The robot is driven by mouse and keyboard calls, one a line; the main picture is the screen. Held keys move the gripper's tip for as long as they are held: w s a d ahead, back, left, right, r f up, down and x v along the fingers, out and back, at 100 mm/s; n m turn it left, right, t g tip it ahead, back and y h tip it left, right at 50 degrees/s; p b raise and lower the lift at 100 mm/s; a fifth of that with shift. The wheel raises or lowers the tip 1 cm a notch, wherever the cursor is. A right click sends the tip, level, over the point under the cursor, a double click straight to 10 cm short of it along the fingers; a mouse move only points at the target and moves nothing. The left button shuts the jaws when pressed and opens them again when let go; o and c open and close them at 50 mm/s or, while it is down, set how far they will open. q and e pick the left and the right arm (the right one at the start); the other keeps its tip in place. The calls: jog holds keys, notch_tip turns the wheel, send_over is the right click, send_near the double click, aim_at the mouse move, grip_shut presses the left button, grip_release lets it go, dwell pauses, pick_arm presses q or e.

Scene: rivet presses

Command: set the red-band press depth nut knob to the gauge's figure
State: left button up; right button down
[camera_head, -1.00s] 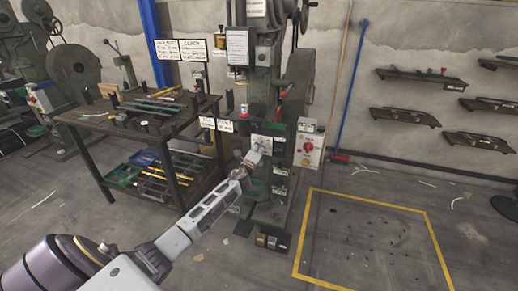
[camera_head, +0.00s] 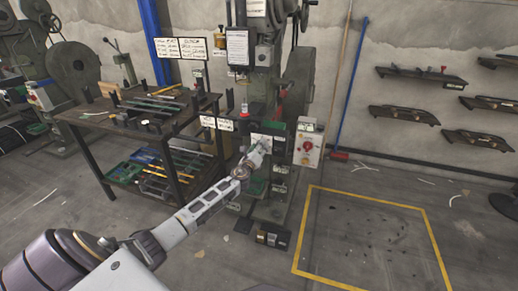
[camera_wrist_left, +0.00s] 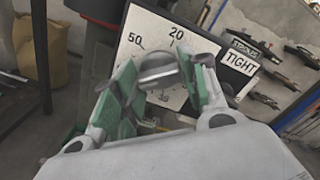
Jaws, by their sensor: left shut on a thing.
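In the left wrist view, a round grey metal knob (camera_wrist_left: 157,70) sits before a white dial plate (camera_wrist_left: 136,28) with black figures; 50 and 20 are readable. The green-padded fingers of my left gripper (camera_wrist_left: 165,82) are on either side of the knob and shut on it. The knob's pointer cannot be made out. My right gripper is out of view.
Beside the dial is a "TIGHT" sign (camera_wrist_left: 238,62). A control box with a red knob (camera_head: 308,146) stands right of the press. A workbench (camera_head: 185,122) with tools is on the left. Yellow-taped floor (camera_head: 385,204) at right is clear.

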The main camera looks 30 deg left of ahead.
pick_arm(q)
jog(key=shift+f, duration=0.1)
jog(key=o, duration=1)
jog(key=shift+s, duration=0.15)
jog(key=shift+v, duration=5.85)
jog(key=shift+n, duration=0.3)
